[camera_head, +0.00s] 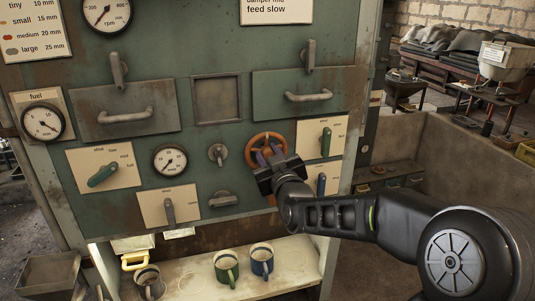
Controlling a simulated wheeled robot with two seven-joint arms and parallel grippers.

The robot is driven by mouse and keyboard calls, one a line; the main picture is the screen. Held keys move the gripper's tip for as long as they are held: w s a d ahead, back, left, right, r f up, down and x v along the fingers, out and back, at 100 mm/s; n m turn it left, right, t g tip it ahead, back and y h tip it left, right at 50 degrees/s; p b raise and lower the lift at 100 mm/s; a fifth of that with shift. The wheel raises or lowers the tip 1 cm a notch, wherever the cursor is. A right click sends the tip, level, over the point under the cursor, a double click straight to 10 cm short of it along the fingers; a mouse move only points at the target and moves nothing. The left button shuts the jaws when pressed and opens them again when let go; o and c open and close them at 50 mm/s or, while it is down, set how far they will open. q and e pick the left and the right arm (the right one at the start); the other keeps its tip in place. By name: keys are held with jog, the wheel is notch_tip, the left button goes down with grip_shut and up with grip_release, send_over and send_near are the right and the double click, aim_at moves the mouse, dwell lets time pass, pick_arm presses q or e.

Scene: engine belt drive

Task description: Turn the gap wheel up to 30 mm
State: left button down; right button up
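The gap wheel appears to be the orange-brown handwheel (267,135) on the green machine panel, right of the middle. My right gripper (268,156) is at its front, with its fingers over the hub and lower part of the wheel. The gripper body hides the wheel's lower rim, and I cannot tell whether the fingers are closed on it. A small round dial (170,161) marked mm sits to the left of the wheel; its reading is too small to tell. My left gripper is not in view.
Close around the wheel are a green lever on a plate (326,138), a blue lever (321,184) and a small knob (218,153). Drawer handles (308,97) stick out above. Green (226,267) and blue (262,260) mugs stand on the shelf below.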

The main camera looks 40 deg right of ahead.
grip_shut()
